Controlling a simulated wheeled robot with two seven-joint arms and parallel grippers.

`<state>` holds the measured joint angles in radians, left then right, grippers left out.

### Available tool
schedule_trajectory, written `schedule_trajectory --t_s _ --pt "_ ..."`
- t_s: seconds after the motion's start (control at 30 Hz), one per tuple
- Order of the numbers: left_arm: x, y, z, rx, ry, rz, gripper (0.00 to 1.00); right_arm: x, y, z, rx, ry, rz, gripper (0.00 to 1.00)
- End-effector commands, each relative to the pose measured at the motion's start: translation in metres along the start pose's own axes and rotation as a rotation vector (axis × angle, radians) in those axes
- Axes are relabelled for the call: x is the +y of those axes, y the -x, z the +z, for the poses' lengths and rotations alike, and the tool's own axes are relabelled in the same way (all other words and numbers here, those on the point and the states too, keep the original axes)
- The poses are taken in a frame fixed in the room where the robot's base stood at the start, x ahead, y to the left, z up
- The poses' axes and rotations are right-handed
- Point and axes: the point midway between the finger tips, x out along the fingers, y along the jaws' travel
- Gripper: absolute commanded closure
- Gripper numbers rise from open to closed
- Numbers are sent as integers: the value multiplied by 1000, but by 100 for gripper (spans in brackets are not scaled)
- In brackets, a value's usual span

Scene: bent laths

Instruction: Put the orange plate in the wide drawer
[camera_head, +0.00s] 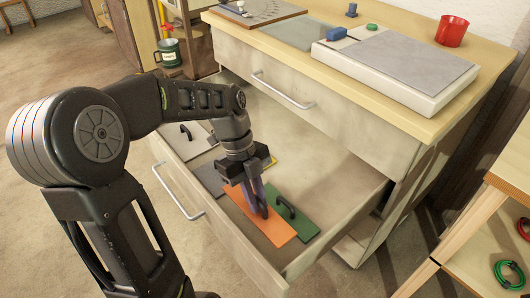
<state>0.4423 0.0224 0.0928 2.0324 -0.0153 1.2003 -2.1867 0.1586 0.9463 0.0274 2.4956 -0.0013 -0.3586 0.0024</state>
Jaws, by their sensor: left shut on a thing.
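The orange plate (274,231) lies flat, or nearly so, inside the open wide drawer (341,178), toward its front side. I cannot tell whether it touches the drawer floor. My left gripper (258,208) points down over the plate and is shut on it, seemingly by its handle, which the fingers mostly hide. A green plate (304,228) with a dark handle lies right beside the orange one. My right gripper is not in view.
A pale plate (196,147) and a grey plate (207,178) lie farther left in the drawer. The closed upper drawer (330,118) overhangs its back. The drawer's right part is bare. A red mug (451,31) stands on the cabinet top; a wooden shelf (482,240) is at right.

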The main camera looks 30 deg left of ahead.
Motion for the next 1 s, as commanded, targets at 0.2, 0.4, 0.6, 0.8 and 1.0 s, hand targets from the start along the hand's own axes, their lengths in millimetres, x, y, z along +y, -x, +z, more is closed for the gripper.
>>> schedule_trajectory --t_s 0.2,0.4,0.6,0.8,1.0 --pt "0 -1 0 0 0 0 100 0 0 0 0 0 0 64" --pt "0 -27 11 1 1 2 100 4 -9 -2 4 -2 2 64" --pt "0 -46 19 0 0 1 100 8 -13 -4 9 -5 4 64" --pt "0 -45 19 -1 0 0 100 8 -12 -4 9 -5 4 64" --pt "0 -57 24 2 1 2 100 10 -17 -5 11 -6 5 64"
